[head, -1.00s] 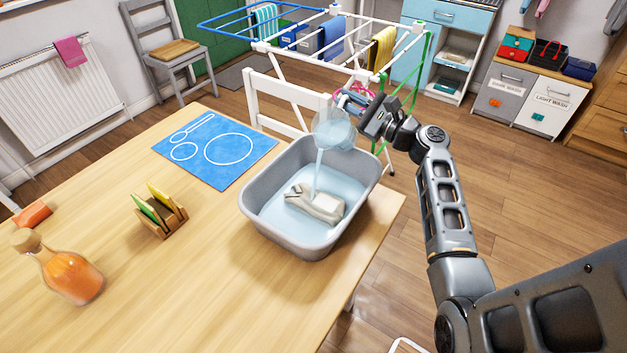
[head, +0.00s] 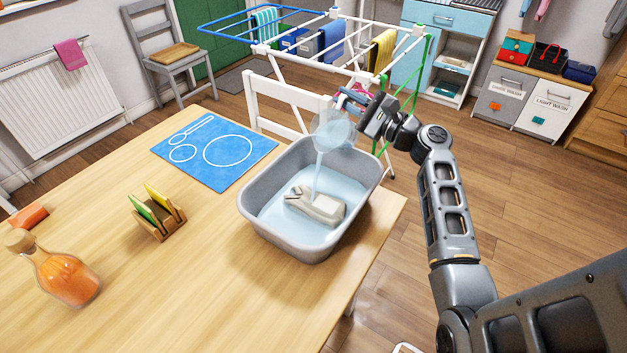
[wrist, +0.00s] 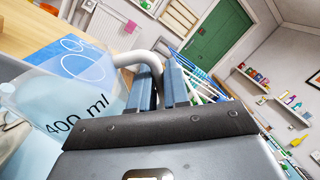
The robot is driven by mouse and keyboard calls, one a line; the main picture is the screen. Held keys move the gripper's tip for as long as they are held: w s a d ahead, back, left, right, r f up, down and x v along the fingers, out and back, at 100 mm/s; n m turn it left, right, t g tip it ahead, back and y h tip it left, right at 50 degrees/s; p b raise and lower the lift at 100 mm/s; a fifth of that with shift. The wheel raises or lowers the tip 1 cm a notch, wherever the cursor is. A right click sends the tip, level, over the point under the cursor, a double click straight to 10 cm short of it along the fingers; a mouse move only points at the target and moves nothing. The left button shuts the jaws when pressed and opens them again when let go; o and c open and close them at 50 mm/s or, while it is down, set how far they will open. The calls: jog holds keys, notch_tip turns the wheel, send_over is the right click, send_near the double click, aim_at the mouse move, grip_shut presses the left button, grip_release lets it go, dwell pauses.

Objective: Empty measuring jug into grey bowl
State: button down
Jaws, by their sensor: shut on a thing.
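My gripper (head: 360,101) is shut on the handle of the clear measuring jug (head: 333,133) and holds it tilted over the far right part of the grey bowl (head: 257,184). A stream of pale liquid runs from the jug into the bowl. The bowl stands near the table's right edge and holds pale blue liquid, with a greyish-white object (head: 316,205) partly in it. In the wrist view the jug (wrist: 75,95) shows "400 ml", and its handle (wrist: 140,58) passes between the blue fingers (wrist: 162,85).
A blue mat (head: 215,152) with white outlines lies left of the bowl. A wooden rack (head: 158,219) and an orange bottle (head: 66,272) stand further left. A white chair (head: 290,105) and a drying rack (head: 310,45) are behind the table.

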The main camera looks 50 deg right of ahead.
aim_at(341, 105)
jog(key=shift+a+r+n+b, duration=0.35)
jog(key=shift+r+n, duration=0.2)
jog(key=shift+n, duration=0.05)
jog(key=shift+s+a+f+n+t+y+b, duration=0.15)
jog(key=shift+a+n+y+b, duration=0.1)
jog(key=shift+a+n+b, duration=0.7)
jog(key=shift+a+r+n+t+y+b, duration=0.15)
jog(key=shift+a+n+y+b, duration=0.2)
jog(key=shift+n+b, duration=0.95)
dwell(0.4)
